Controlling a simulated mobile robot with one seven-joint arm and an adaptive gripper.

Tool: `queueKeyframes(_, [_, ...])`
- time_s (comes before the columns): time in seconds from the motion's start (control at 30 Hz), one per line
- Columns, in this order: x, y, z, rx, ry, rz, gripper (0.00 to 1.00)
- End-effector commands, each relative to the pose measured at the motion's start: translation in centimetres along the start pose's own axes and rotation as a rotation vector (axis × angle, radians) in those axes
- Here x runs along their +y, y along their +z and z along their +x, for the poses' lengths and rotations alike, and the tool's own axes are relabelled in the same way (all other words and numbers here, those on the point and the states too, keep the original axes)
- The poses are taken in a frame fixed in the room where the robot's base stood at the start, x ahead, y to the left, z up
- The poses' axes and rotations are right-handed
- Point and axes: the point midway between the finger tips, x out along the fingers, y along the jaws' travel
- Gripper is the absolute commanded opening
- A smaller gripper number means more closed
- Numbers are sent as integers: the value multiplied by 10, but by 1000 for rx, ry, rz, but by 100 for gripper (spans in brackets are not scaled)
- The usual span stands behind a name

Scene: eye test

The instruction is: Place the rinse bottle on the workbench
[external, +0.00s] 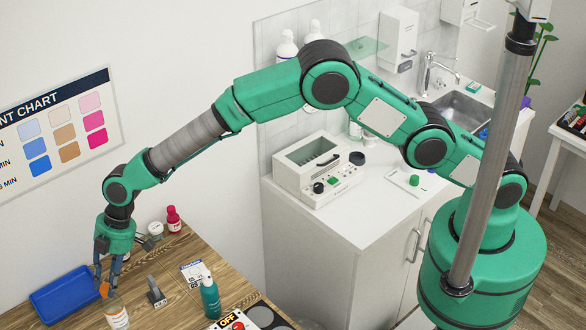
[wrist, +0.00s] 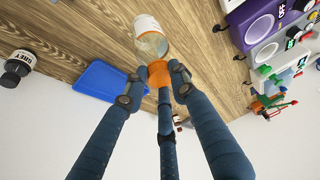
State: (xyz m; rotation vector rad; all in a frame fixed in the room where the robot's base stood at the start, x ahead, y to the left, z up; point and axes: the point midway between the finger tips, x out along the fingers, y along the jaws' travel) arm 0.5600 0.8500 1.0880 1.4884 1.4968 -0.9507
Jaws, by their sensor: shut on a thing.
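My gripper (external: 104,284) points down over the left part of the wooden workbench (external: 185,247). It is shut on the orange cap (wrist: 159,74) of a clear bottle with a white label (external: 117,319), which I take to be the rinse bottle. In the wrist view the bottle (wrist: 152,45) extends from the fingertips toward the wood surface.
A blue tray (external: 66,295) lies left of the gripper. A teal bottle (external: 210,299), a grey stand (external: 156,292) and a red bottle (external: 173,219) stand to the right. A purple device (wrist: 257,24) shows in the wrist view. Bare wood lies between several items.

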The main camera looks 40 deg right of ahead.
Motion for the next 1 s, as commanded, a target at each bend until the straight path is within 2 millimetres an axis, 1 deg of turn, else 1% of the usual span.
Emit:
queueKeyframes(0.27, [0,0,0,1,1,0,0])
queueKeyframes(0.37, [0,2,4,0,0,1,0])
queueKeyframes(0.6, [-1,11,25,-1,0,1,0])
queueKeyframes(0.67, [-1,12,28,0,1,0,0])
queueKeyframes(1.0, [-1,14,31,1,1,0,0])
